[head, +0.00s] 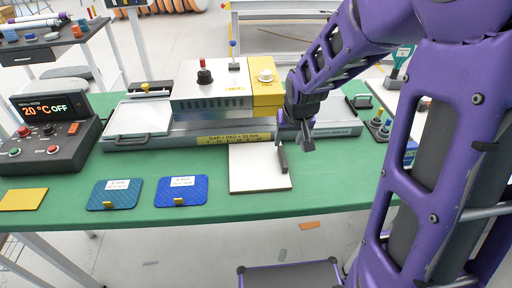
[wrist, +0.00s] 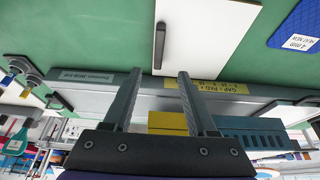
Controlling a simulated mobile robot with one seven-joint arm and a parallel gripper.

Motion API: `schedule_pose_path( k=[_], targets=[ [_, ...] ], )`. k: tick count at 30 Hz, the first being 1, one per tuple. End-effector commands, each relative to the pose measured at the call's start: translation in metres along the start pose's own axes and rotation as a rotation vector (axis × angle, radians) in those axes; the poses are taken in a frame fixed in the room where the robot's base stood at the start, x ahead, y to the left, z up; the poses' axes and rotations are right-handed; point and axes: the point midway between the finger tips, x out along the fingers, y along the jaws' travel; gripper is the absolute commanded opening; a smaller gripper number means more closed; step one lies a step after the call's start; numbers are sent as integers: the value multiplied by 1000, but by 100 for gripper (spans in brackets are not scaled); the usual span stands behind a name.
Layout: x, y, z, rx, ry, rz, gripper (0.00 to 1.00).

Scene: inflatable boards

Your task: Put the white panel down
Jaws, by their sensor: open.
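The white panel (head: 255,170) lies flat on the green table, near its front edge and below the yellow gap label. Its dark bar handle (head: 283,158) runs along its right side. In the wrist view the white panel (wrist: 205,40) shows at the top, with the dark handle (wrist: 159,45) on its left side. My gripper (head: 293,143) is just behind the handle end, in front of the machine. Its two fingers (wrist: 159,75) are apart with nothing between them, and the handle lies beyond the tips, lined up with the gap.
Behind the panel is the long grey machine (head: 190,137) with a white plate (head: 142,118) at its left and a yellow block (head: 266,95). Two blue pads (head: 114,195) (head: 181,191) lie left of the panel. A control box (head: 50,125) stands far left. Green table (head: 215,205) is bare around the panel.

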Motion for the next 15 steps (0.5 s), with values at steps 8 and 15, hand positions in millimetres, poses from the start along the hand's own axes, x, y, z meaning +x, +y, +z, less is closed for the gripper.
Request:
schedule_pose_path(
  k=[8, 15],
  targets=[
    [54, 0, 1, -4, -2, 0, 57],
    [70, 0, 1, -4, -3, 0, 57]
  ],
)
